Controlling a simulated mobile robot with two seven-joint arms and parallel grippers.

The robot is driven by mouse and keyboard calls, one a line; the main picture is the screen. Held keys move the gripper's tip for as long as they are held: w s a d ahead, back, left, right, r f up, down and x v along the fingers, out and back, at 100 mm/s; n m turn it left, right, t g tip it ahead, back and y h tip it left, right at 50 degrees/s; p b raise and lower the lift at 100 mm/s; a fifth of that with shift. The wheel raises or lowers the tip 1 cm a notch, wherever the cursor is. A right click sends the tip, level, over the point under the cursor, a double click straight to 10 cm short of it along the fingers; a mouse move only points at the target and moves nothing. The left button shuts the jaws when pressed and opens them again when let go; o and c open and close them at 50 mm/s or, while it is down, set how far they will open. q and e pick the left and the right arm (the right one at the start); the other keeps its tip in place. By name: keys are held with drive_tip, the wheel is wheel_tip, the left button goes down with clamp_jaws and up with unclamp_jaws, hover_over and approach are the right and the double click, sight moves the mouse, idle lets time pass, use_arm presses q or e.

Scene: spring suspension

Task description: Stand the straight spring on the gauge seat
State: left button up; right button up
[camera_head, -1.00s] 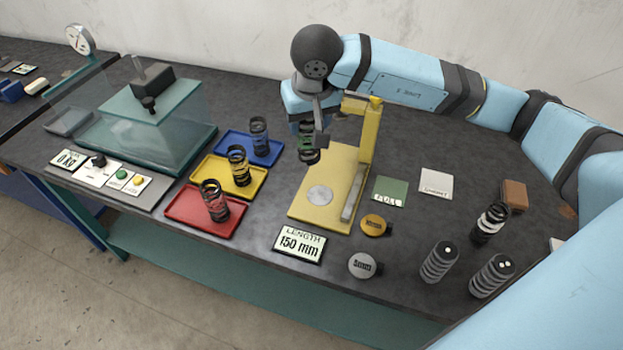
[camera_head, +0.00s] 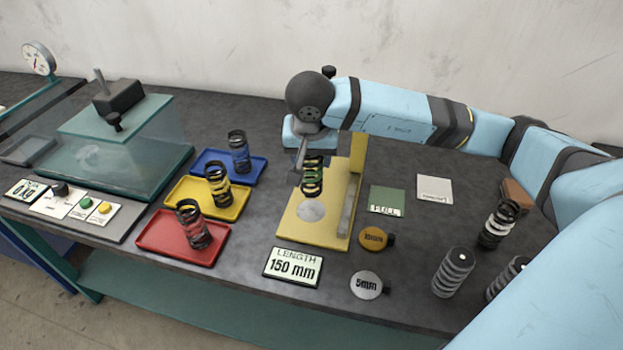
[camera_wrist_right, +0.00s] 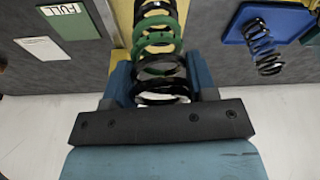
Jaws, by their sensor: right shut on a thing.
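My right gripper (camera_head: 306,160) is shut on a black spring with a green band (camera_head: 313,178). It holds the spring roughly upright over the yellow gauge base. The round silver seat (camera_head: 310,211) lies on the yellow gauge (camera_head: 318,236), just below the spring's lower end in the head view. I cannot tell whether the spring touches the gauge or hangs just above it. In the right wrist view the held spring (camera_wrist_right: 160,40) stretches away between the blue fingers. My left gripper is not in view.
The gauge's yellow upright (camera_head: 358,152) stands close right of the gripper. Red (camera_head: 158,246), yellow (camera_head: 188,207) and blue (camera_head: 208,176) trays, each with a spring, lie to the left. A length display (camera_head: 293,267) reading 150 mm lies in front. More springs (camera_head: 453,272) stand at right.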

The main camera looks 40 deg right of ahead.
sight(311, 180)
drive_tip(key=shift+f, duration=3.2)
drive_tip(key=shift+f, duration=0.1)
drive_tip(key=shift+f+b, duration=0.15)
drive_tip(key=shift+b, duration=0.15)
drive_tip(key=o, duration=1.1)
drive_tip(key=shift+c, duration=0.2)
